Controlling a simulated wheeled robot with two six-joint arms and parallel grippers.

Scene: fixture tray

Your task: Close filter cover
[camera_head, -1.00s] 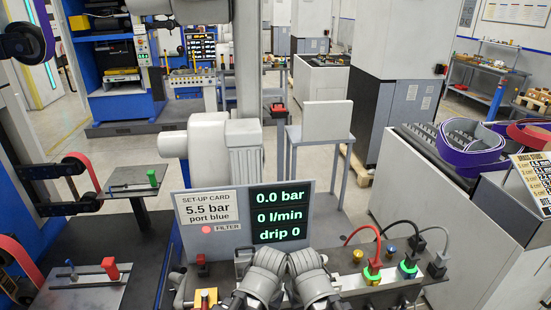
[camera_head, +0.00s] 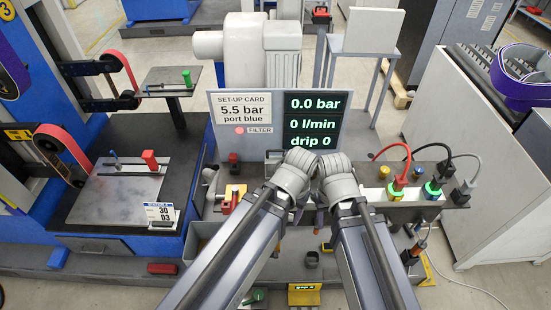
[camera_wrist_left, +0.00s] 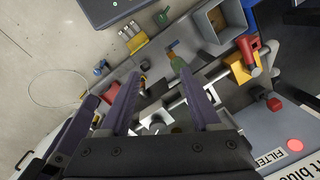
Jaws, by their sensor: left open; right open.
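The panel (camera_head: 222,148) above the bench carries a FILTER label with a red lamp (camera_head: 239,130) lit beside it. I cannot pick out the filter cover for certain; the bench behind my wrists is partly hidden. My left gripper (camera_wrist_left: 160,76) is open and empty above the bench, its two purple fingers spread.
An open grey bin (camera_wrist_left: 215,22) sits at the bench's front left. Red, black and grey cables (camera_head: 402,170) plug into ports at the right. A side table with a metal plate (camera_head: 118,194) stands left. The screen (camera_head: 313,120) reads 0.0 bar, 0 l/min, drip 0.

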